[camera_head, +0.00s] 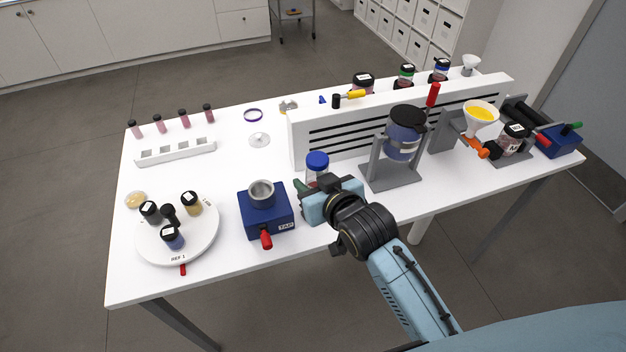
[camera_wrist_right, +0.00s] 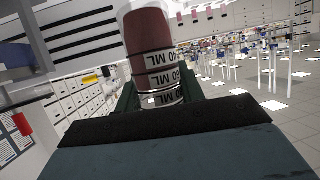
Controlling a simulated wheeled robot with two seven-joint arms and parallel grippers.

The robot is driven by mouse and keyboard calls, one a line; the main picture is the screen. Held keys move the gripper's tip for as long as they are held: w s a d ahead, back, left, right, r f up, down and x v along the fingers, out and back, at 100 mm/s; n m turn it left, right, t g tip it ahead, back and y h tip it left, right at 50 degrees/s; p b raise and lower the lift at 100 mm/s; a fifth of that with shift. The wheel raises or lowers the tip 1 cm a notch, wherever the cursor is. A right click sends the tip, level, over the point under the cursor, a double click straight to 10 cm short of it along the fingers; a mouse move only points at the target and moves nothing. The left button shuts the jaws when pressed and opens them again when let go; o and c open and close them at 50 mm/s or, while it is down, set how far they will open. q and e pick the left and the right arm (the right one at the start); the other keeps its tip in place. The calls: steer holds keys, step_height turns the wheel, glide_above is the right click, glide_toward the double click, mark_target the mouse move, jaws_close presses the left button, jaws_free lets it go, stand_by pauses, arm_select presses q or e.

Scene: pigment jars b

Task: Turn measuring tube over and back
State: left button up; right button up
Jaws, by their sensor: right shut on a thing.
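The measuring tube (camera_head: 316,175) has a blue end (camera_head: 317,160) that points up in the head view. My right gripper (camera_head: 308,190) is shut around the tube and holds it in front of the white slotted rack. In the right wrist view, the tube (camera_wrist_right: 150,50) stands between the green fingers (camera_wrist_right: 155,97), with dark red contents and black "ML" markings that look upside down. Its upper end is cut off there, and its lower end is hidden behind the gripper. My left gripper is not in view.
A blue box with a metal cup (camera_head: 262,192) stands left of my gripper. A white turntable (camera_head: 205,240) carries several dark-capped jars. The slotted rack (camera_head: 300,150) and a grey stand with a blue jar (camera_head: 405,135) are behind and to the right. The table's back left is partly clear.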

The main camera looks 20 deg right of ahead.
steer(key=m+y, duration=0.3)
steer(key=m, duration=0.1)
steer(key=shift+d+m, duration=0.1)
steer(key=shift+m, duration=0.3)
steer(key=shift+f+m+y+b, duration=0.1)
steer(key=shift+m+y+b, duration=0.3)
steer(key=shift+m+y, duration=0.5)
steer(key=m+t+b, duration=0.1)
steer(key=m+b, duration=0.2)
steer(key=m, duration=0.1)
steer(key=m+t+y+b, duration=0.1)
steer(key=m+t+b, duration=0.1)
steer(key=m+b, duration=0.2)
steer(key=m+t+y+b, duration=0.1)
steer(key=m+b, duration=0.3)
steer(key=m, duration=0.1)
steer(key=shift+f+m, duration=0.1)
steer(key=shift+m, duration=0.3)
steer(key=m, duration=0.1)
steer(key=m+t+b, duration=0.1)
steer(key=m, duration=0.1)
steer(key=shift+r+t, duration=0.25)
steer(key=shift+t, duration=0.05)
